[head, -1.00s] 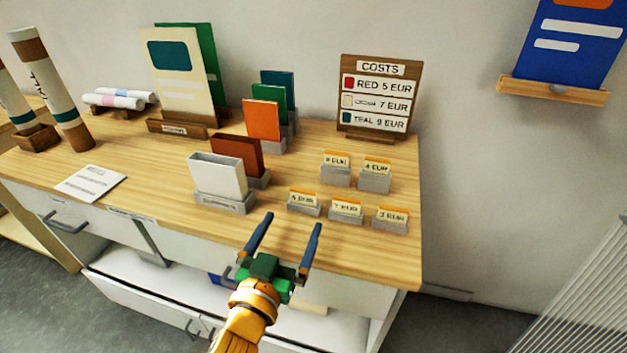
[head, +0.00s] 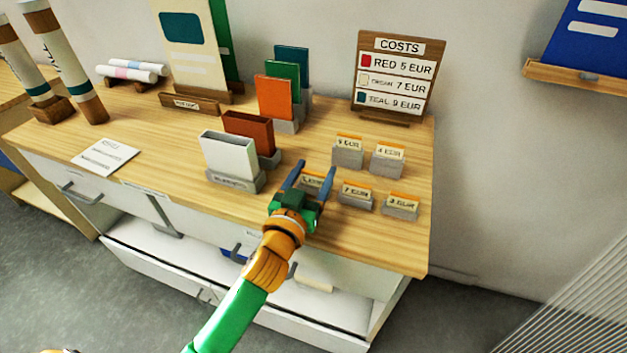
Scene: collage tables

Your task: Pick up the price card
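Several small price cards with orange top edges stand in grey holders at the right of the wooden counter (head: 380,245). In the back row are a left card (head: 348,144) and a 4 EUR card (head: 389,152). In the front row are a partly hidden left card (head: 313,182), a 7 EUR card (head: 357,190) and a right card (head: 403,201). My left gripper (head: 314,168) is open, its blue fingers on either side of the front-left card in the picture. Contact cannot be told. My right gripper is not in view.
A COSTS board (head: 395,75) stands behind the cards. A white booklet in a grey holder (head: 233,181) is close to the left of my gripper, with red, orange, green and teal ones behind. A paper sheet (head: 105,157) lies at the left.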

